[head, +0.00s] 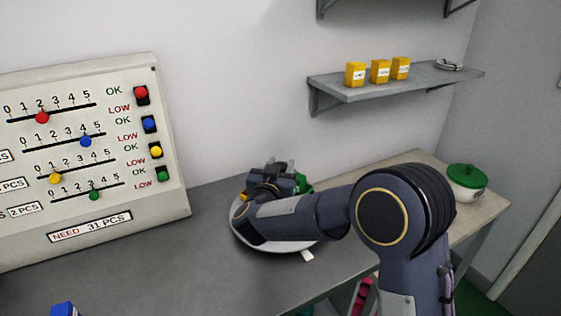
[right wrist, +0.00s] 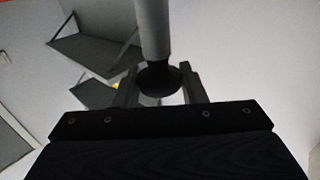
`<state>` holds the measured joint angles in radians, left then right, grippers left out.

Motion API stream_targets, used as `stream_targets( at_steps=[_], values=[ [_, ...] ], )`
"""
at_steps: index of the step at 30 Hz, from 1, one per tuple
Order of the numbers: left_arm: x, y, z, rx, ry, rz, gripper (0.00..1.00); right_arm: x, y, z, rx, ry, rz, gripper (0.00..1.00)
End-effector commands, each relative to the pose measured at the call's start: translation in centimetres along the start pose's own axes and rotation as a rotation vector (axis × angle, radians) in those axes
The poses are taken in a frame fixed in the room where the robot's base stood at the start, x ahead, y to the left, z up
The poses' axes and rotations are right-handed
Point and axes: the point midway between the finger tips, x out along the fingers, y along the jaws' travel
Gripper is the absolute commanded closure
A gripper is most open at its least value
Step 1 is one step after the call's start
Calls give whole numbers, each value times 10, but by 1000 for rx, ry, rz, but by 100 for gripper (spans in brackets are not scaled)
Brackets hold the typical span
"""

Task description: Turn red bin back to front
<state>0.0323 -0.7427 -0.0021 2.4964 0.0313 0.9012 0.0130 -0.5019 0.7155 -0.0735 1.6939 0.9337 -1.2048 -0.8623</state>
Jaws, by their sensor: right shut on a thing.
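No red bin shows in the head view; my right arm hides much of the area around the round turntable. The pale round turntable (head: 246,238) sits on the grey bench, with a green bin (head: 304,184) partly visible behind my right gripper (head: 272,172). A sliver of yellow shows at its left. In the right wrist view, my right gripper (right wrist: 160,88) is shut on a grey post (right wrist: 152,30) with a dark round end between the fingers. My left gripper is not in view.
A panel (head: 85,150) with coloured sliders stands at the left. A wall shelf (head: 390,85) holds yellow boxes (head: 380,72). A green-lidded pot (head: 467,180) stands at the right. A blue object (head: 64,309) shows at the bottom left. The bench left of the turntable is clear.

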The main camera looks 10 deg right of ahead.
Motion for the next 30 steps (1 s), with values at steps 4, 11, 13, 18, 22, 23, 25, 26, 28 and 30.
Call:
stream_targets(
  at_steps=[4,11,13,18,22,23,25,26,28,30],
  values=[
    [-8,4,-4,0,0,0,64,0,-2,-2,1,1,72,100],
    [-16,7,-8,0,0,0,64,0,-2,-2,3,1,186,100],
    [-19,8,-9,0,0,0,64,0,-2,-2,3,0,220,100],
    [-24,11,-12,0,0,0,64,0,-1,-2,3,0,299,100],
    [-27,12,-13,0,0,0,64,0,-1,-2,4,1,350,100],
    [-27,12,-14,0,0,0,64,0,-1,-2,3,1,360,100],
    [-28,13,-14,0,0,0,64,0,-1,-2,3,1,382,100],
    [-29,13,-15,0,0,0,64,0,-1,-2,3,1,390,100],
    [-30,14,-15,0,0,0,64,0,0,-1,3,1,409,100],
    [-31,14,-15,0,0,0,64,0,0,-2,4,1,422,100]
  ],
)
